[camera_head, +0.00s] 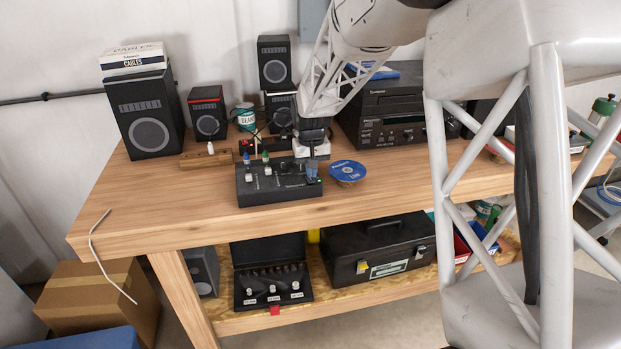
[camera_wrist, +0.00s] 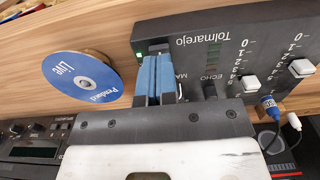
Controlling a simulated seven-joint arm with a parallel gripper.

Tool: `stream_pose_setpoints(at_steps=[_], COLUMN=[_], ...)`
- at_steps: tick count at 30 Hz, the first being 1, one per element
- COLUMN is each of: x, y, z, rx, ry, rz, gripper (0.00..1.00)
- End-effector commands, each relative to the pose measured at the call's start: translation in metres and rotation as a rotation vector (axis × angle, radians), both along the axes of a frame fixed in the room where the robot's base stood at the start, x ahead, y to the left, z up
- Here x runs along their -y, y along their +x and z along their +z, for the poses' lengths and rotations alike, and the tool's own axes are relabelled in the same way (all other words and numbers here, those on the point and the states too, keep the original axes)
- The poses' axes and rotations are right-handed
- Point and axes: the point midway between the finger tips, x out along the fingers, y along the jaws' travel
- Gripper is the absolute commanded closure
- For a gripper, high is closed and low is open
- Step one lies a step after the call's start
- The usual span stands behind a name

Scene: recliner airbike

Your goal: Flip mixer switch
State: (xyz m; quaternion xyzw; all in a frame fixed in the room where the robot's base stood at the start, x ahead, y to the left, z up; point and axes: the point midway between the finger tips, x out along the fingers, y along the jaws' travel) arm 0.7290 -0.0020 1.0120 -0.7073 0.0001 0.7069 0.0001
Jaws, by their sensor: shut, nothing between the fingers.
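The black mixer (camera_head: 279,190) lies near the front edge of the wooden bench. In the wrist view the mixer (camera_wrist: 221,35) shows the name Tolmarejo, white-capped sliders and a small green light (camera_wrist: 165,42) near its end. My gripper (camera_head: 313,171) points down over the mixer's right end. In the wrist view the blue fingers of my gripper (camera_wrist: 158,60) are together and empty, at the panel beside the green light. The fingers hide part of the panel, including any switch there. I cannot tell whether they touch it.
A blue-labelled disc (camera_head: 347,171) lies just right of the mixer. Plugs (camera_head: 265,156) stand up at the mixer's back edge. A black stereo deck (camera_head: 396,112) and several speakers stand behind.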

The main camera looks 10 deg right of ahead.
Motion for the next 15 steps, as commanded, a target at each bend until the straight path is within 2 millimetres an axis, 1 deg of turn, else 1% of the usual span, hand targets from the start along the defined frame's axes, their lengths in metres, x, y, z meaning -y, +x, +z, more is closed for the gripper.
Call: stream_pose_setpoints(at_steps=[15], x=[0.0], y=[-0.0001], z=[-0.0056], rx=[0.0], ry=[0.0], rz=[0.0], gripper=[1.0])
